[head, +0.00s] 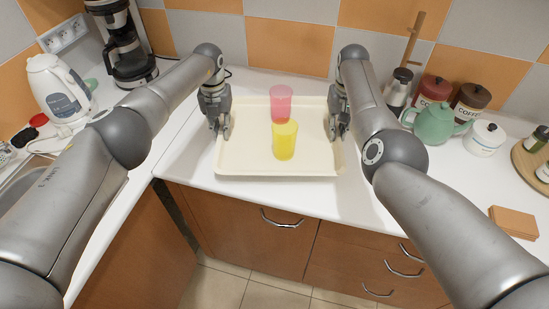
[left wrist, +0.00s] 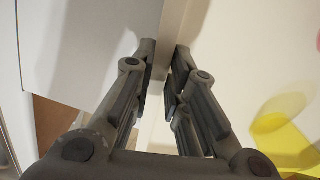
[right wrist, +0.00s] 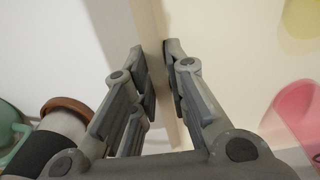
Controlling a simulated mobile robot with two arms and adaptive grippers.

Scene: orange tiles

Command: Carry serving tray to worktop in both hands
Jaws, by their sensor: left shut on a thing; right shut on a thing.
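The cream serving tray (head: 245,160) is at the white worktop (head: 190,150), level, in the middle of the head view. I cannot tell whether it rests on the worktop or is just above it. A pink cup (head: 281,98) and a yellow cup (head: 285,142) stand upright on it. My left gripper (head: 222,132) is shut on the tray's left rim, and the rim shows between its fingers in the left wrist view (left wrist: 163,85). My right gripper (head: 338,130) is shut on the right rim, also seen in the right wrist view (right wrist: 160,85).
A white kettle (head: 55,88) and a coffee maker (head: 128,50) stand at the left. A green teapot (head: 436,125), canisters (head: 468,100) and a white sugar pot (head: 485,138) stand to the right. An orange-brown block (head: 513,222) lies near the right edge. Drawers are below the worktop's front edge.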

